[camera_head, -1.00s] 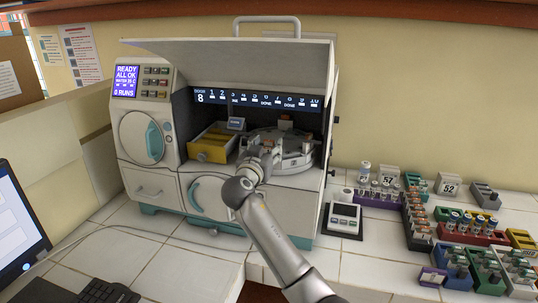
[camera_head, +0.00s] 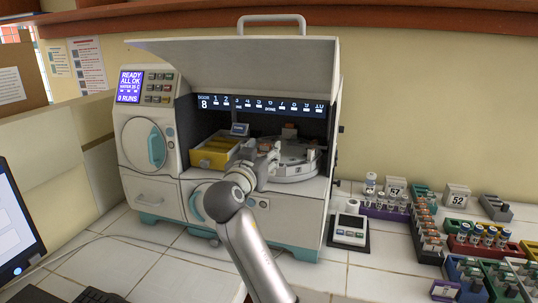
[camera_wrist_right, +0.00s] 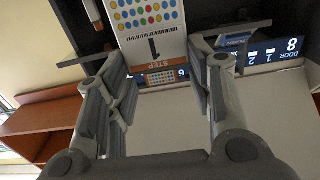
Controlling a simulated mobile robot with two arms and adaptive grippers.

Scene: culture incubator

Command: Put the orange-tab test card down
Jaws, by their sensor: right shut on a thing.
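My right gripper (camera_head: 270,155) is inside the open incubator, just above the left part of the round carousel (camera_head: 298,170). In the right wrist view the gripper (camera_wrist_right: 163,75) has a finger on each side and is shut on the orange-tab test card (camera_wrist_right: 153,18). The card is white with rows of coloured dots, and its orange band reads STEP. Where the fingers touch it is hard to see. A smaller dotted orange-and-white card (camera_wrist_right: 160,78) shows beyond it. In the head view the held card is too small to make out. My left gripper is not in view.
The incubator lid (camera_head: 235,65) is raised. A yellow drawer (camera_head: 213,155) stands left of the carousel, with a small dark display (camera_head: 240,129) behind it. A small device (camera_head: 349,230) and several coloured racks (camera_head: 480,243) stand on the counter at right.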

